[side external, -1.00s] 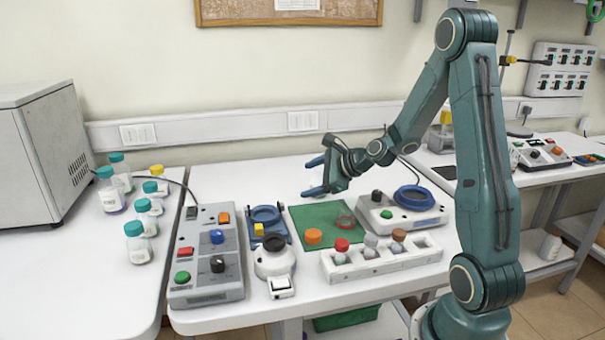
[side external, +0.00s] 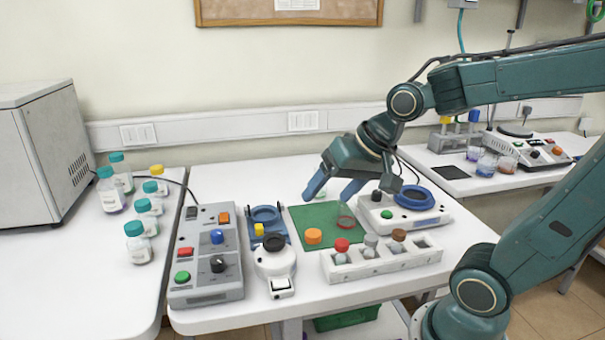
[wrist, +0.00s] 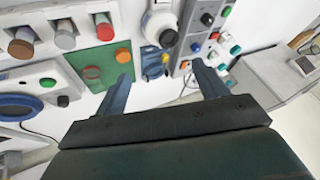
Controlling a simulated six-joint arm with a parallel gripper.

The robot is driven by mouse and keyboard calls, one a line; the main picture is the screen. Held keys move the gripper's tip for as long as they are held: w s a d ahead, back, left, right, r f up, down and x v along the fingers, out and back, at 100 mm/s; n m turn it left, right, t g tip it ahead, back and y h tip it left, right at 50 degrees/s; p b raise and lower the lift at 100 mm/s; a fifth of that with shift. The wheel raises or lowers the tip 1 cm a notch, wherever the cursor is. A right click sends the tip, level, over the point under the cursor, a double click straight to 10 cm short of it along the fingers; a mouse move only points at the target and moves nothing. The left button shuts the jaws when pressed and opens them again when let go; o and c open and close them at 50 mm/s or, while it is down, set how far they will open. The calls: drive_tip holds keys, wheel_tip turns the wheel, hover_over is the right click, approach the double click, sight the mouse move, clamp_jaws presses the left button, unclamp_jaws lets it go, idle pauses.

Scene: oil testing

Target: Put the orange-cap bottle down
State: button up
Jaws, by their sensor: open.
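The orange-cap bottle (side external: 313,236) stands on the green mat (side external: 307,214), near its front edge. Only its orange cap shows clearly; its body is hardly visible. The cap also shows in the wrist view (wrist: 123,55), just beyond the tip of one finger. My gripper (side external: 328,203) is open and empty, above and behind the bottle, with its fingers pointing down and to the left. In the wrist view my gripper (wrist: 162,72) has its two blue fingers wide apart with nothing between them.
A white rack (side external: 372,267) with red, grey and brown caps stands in front of the mat. A red-rimmed dish (side external: 346,222) lies on the mat. A device with a blue ring (side external: 416,197) is to the right; a control box (side external: 206,290) and small instruments are to the left.

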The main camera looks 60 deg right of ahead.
drive_tip(key=s+a+r+n+g, duration=0.1)
drive_tip(key=s+n, duration=0.5)
drive_tip(key=s, duration=0.3)
drive_tip(key=shift+a+r+h, duration=0.15)
drive_tip(key=shift+a+h, duration=0.15)
drive_tip(key=c, duration=0.4)
drive_tip(key=shift+w, duration=0.1)
drive_tip(key=w+d+f+n+t+h, duration=0.2)
drive_tip(key=w+d+f+n+h, duration=0.3)
drive_tip(key=w+d+n, duration=0.4)
drive_tip(key=w+d+f+n+t+h, duration=0.2)
drive_tip(key=w+d+f+n+h, duration=0.3)
drive_tip(key=w+d+n, duration=0.5)
drive_tip(key=d+f+n, duration=0.1)
drive_tip(key=d+n, duration=0.3)
drive_tip(key=n, duration=0.4)
drive_tip(key=shift+d+t, duration=0.25)
drive_tip(key=shift+t, duration=0.15)
